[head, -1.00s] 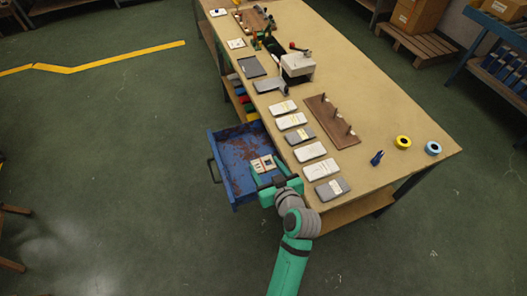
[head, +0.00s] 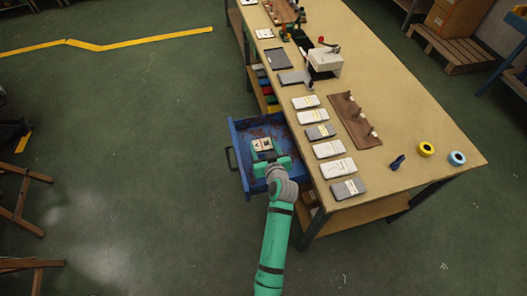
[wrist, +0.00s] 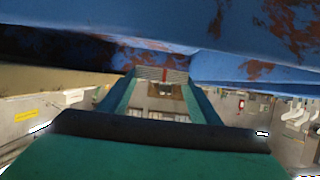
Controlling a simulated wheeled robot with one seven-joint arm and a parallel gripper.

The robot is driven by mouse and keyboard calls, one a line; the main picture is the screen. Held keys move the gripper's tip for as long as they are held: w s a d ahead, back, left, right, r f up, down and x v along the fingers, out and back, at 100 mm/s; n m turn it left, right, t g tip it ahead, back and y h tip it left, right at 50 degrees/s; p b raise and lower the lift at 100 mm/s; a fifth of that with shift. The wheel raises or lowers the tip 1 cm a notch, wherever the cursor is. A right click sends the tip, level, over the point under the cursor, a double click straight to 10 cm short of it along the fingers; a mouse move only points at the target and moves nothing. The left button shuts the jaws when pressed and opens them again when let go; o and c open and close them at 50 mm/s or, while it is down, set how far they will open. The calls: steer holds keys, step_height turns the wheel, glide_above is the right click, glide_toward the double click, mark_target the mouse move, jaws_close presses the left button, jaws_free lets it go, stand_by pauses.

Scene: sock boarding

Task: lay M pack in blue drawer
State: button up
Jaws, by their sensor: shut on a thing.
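The blue drawer (head: 237,150) is pulled out from the left side of the bench, with brown, rust-like patches inside. A small whitish pack (head: 262,145) with dark and reddish marks shows over the drawer's middle; I cannot read its size. My gripper (head: 264,154) is over the drawer and shut on this pack. In the wrist view the pack (wrist: 166,91) is between the teal fingers, partly hidden, and the drawer (wrist: 150,48) fills the top. I cannot tell whether the pack touches the drawer floor.
Several white and grey packs (head: 328,149) lie in a row on the bench (head: 400,135), beside a brown pegged board (head: 352,118). A white device (head: 325,64) stands farther back. Yellow tape (head: 427,149) and blue tape (head: 457,158) lie at right.

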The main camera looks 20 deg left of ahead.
mark_target(263, 151)
steer(key=shift+w+f, duration=0.1)
steer(key=shift+f, duration=1.5)
steer(key=shift+f, duration=0.6)
steer(key=o, duration=1)
steer(key=shift+o, duration=0.2)
steer(key=shift+r, duration=0.1)
steer(key=shift+r, duration=0.35)
steer(key=v, duration=1.2)
steer(key=shift+r, duration=0.15)
